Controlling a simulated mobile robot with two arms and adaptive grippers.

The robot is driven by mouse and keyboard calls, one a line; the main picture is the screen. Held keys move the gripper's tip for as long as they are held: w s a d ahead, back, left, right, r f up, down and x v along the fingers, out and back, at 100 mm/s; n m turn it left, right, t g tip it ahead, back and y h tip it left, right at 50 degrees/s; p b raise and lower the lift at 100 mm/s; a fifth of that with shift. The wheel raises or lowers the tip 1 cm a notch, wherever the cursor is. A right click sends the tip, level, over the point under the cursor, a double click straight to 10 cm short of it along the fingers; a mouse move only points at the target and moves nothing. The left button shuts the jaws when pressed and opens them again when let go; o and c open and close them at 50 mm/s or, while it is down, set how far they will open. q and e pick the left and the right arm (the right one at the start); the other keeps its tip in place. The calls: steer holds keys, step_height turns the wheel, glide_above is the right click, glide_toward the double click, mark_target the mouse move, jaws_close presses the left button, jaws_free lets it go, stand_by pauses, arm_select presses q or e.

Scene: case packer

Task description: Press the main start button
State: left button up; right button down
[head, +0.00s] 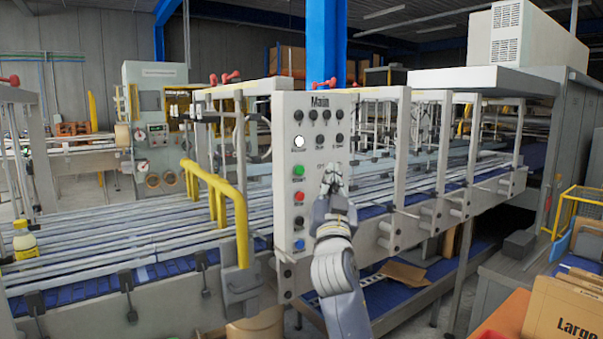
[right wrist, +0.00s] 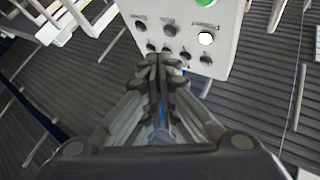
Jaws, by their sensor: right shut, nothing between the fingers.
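A light grey control panel (head: 337,115) marked "Main" faces me in the head view. Its left column holds a white lit button (head: 299,142), a green button (head: 298,171), a red button (head: 299,196), a black knob (head: 299,221) and a blue button (head: 300,244). My right gripper (head: 332,176) is shut and empty in front of the panel's right part, right of the green button. In the right wrist view the closed fingertips (right wrist: 158,62) point at the panel's dark knobs. The white button (right wrist: 205,38) and part of the green one (right wrist: 204,3) show. I cannot tell whether the fingertips touch the panel.
A yellow rail (head: 237,205) stands left of the panel, and a conveyor (head: 120,245) runs behind it. Metal posts (head: 396,150) stand just right of the panel. Cardboard boxes (head: 560,310) are at the lower right.

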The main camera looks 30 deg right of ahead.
mark_target(300, 170)
steer(key=shift+w+a+b, duration=0.2)
steer(key=shift+w+b, duration=0.75)
steer(key=shift+w, duration=1.05)
steer(key=shift+w+a+b, duration=0.2)
steer(key=shift+w+b, duration=0.75)
steer(key=shift+w, duration=1.05)
steer(key=shift+w+b, duration=0.4)
steer(key=shift+b, duration=0.1)
